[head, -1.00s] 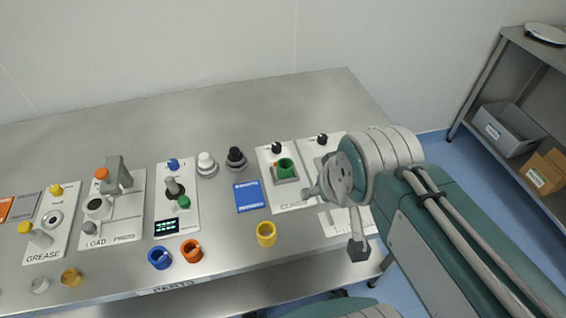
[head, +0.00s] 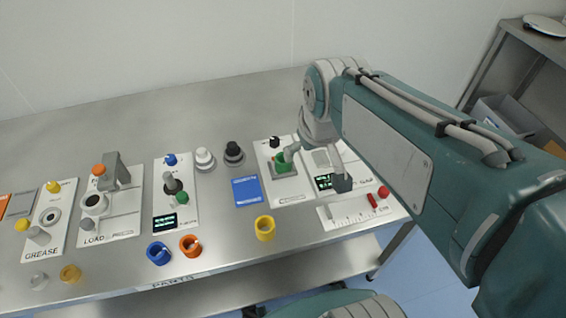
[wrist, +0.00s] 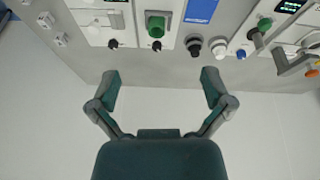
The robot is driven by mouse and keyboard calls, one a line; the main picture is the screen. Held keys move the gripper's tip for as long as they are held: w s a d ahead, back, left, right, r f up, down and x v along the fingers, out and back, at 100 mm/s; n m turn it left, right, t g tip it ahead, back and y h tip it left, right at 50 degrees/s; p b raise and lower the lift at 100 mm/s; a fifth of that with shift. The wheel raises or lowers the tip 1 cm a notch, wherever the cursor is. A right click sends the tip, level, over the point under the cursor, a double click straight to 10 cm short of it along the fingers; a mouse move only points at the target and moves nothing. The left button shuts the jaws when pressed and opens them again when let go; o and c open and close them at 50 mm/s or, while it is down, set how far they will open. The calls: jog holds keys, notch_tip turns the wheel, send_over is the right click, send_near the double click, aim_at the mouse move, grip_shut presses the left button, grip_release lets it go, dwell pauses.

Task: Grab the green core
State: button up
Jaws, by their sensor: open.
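The green core (head: 281,162) is a short, open green cylinder in a square holder on a white panel at the bench's right part. A gap shows between the fingertips and the core.
A black knob (head: 275,142) stands just behind the core. A blue card (head: 246,191) lies left of its panel. Yellow (head: 265,228), orange (head: 190,246) and blue (head: 159,253) rings stand along the front. A ruler panel (head: 352,216) is to the right. The back bench strip is clear.

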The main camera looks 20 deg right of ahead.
jog(key=w+f+n+g, duration=0.2)
jog(key=w+f, duration=0.4)
jog(key=w, duration=0.5)
jog(key=n+g, duration=0.1)
jog(key=g, duration=0.1)
send_over(283, 161)
jog(key=s, duration=0.2)
notch_tip(283, 161, down, 9)
jog(key=f, duration=1.1)
jog(key=shift+w+a, duration=0.15)
jog(key=shift+a, duration=0.05)
jog(key=c, duration=1.1)
